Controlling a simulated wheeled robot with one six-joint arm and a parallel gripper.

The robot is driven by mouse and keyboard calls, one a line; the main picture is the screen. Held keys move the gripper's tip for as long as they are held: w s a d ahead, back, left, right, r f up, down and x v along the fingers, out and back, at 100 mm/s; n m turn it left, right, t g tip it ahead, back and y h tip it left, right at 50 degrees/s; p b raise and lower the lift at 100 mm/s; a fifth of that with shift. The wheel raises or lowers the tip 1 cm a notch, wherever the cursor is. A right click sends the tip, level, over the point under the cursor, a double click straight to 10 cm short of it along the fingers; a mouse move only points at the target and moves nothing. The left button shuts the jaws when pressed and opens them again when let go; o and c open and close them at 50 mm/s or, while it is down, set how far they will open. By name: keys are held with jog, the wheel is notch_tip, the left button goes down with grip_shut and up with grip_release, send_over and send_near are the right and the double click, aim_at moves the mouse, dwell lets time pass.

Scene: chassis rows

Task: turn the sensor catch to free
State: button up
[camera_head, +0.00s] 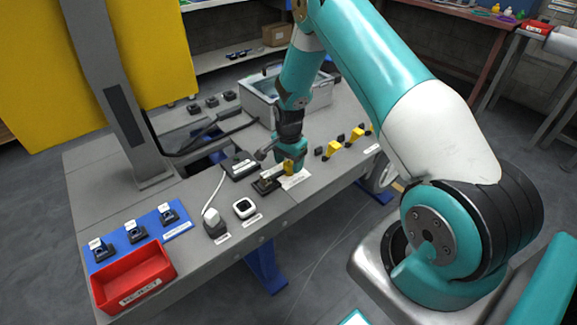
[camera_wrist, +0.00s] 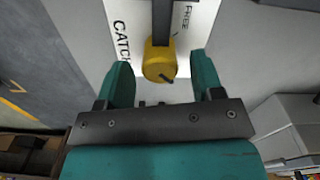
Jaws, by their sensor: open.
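The sensor catch is a yellow round knob (camera_wrist: 157,62) with a dark bar running up from it and a small dark pin on its near side. It stands on a white label plate (camera_wrist: 124,15) reading "CATCH", with "FREE" printed at the upper right. My gripper (camera_wrist: 161,78) is open, with one finger on each side of the knob and a visible gap on both sides. In the head view my gripper (camera_head: 290,152) points down over the yellow catch (camera_head: 289,167), which is partly hidden by it. The label plate (camera_head: 297,180) lies just in front.
A black block with a metal part (camera_head: 266,184) sits close left of the catch. Yellow-and-black catches (camera_head: 333,147) stand to the right. A grey bin (camera_head: 262,97) is behind my arm. A red bin (camera_head: 130,278) and blue mat (camera_head: 180,233) lie at the left end.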

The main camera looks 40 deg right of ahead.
jog(key=shift+f, duration=1)
jog(key=c, duration=0.9)
